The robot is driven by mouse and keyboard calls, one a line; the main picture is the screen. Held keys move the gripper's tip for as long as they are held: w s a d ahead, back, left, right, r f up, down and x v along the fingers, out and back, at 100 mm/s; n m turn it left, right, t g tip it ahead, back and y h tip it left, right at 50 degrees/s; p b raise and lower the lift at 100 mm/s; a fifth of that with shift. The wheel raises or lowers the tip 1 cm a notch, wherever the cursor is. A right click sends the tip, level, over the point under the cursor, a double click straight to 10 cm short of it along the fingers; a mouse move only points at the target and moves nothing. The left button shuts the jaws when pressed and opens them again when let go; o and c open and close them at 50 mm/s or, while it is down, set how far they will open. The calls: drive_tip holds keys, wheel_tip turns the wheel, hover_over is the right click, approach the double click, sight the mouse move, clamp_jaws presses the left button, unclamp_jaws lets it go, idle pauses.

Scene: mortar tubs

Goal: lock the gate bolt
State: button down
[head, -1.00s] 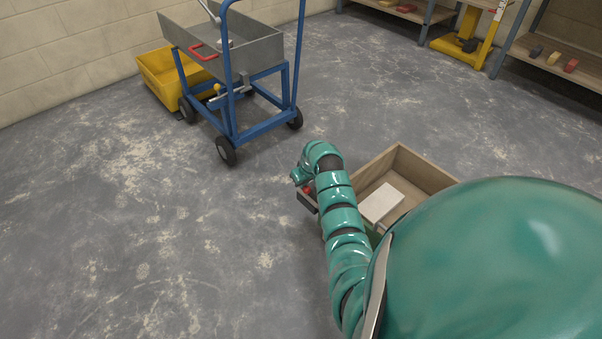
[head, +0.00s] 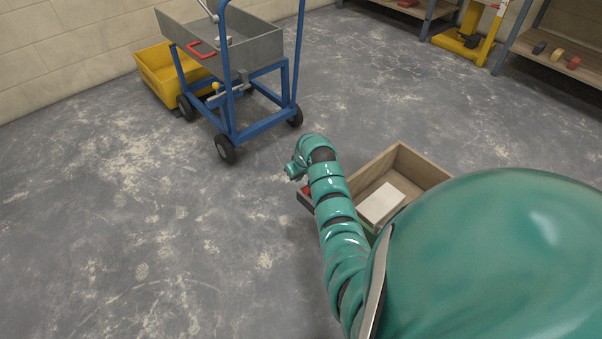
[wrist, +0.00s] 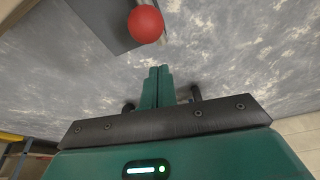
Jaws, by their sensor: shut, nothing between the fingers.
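A yellow knob (head: 215,87) sits by a grey bar under the tub; I cannot tell for sure which part is the gate bolt. My gripper shows in the wrist view (wrist: 157,75), its green fingers shut together and empty. A red ball knob (wrist: 146,24) is beyond the fingertips, apart from them, in front of a dark grey plate (wrist: 100,20). In the head view my arm hides most of the gripper.
A wooden box (head: 424,168) with a pale block (head: 381,204) lies right of my arm. A yellow tub (head: 158,77) is behind the cart by the wall. Shelves (head: 560,62) and a yellow stand (head: 470,40) are at the back right. The floor at left is clear.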

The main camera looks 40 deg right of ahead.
drive_tip(key=p+v, duration=0.3)
drive_tip(key=v, duration=0.6)
drive_tip(key=shift+r, duration=0.15)
